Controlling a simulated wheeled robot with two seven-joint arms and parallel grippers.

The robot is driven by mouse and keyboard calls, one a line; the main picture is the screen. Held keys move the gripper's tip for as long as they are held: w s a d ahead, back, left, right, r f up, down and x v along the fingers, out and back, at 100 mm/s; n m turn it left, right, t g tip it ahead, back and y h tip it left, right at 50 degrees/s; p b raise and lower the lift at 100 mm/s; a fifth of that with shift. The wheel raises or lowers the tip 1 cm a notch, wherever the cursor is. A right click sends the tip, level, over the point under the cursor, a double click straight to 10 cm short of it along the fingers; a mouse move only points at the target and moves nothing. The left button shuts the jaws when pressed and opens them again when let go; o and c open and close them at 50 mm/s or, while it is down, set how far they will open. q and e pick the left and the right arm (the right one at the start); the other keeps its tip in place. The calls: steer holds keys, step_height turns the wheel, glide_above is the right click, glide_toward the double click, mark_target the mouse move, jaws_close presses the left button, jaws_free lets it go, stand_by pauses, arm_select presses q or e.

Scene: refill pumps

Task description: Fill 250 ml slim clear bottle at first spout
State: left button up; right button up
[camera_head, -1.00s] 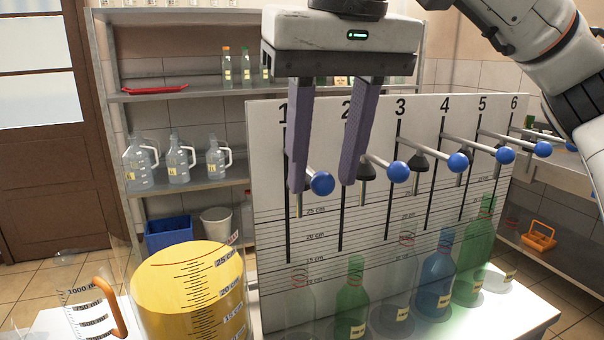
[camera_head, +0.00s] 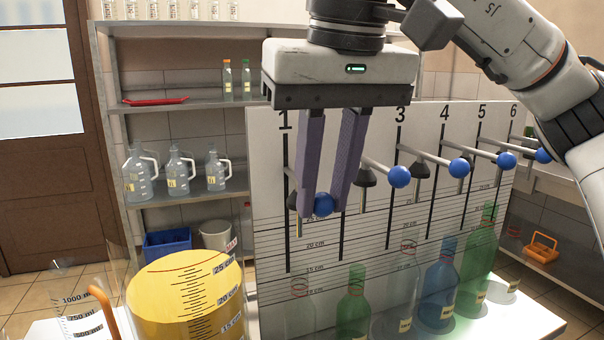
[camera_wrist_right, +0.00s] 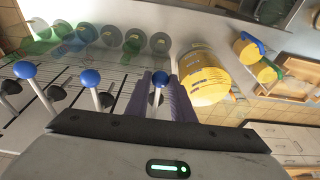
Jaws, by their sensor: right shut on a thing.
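My right gripper (camera_head: 323,205) is shut on the blue ball knob of the first spout's lever (camera_head: 323,203), under the number 1 on the white panel. The right wrist view also shows this knob (camera_wrist_right: 161,78) between the two purple fingers (camera_wrist_right: 160,92). A slim clear bottle (camera_head: 300,314) with a red ring mark near its neck stands below the first spout. I cannot make out any liquid in it. My left gripper is not in view.
More blue-knobbed levers (camera_head: 399,176) stick out to the right. A green bottle (camera_head: 352,305) and a blue bottle (camera_head: 438,290) stand in the row. A large yellow-filled measuring vessel (camera_head: 188,295) and a jug with an orange handle (camera_head: 103,310) are at the left.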

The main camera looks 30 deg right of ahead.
step_height(320, 180, down, 3)
steer(key=shift+r+b, duration=0.1)
steer(key=shift+b, duration=0.6)
arm_select(q)
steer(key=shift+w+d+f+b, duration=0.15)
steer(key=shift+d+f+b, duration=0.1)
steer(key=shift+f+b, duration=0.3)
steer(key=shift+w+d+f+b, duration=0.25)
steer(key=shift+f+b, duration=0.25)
steer(key=shift+b, duration=0.2)
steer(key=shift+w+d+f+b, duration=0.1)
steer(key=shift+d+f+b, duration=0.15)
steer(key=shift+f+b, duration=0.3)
arm_select(e)
steer(key=shift+f, duration=2.9)
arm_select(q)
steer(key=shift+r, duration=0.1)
arm_select(e)
steer(key=shift+f, duration=0.25)
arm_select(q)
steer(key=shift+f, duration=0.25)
arm_select(e)
steer(key=shift+f, duration=0.25)
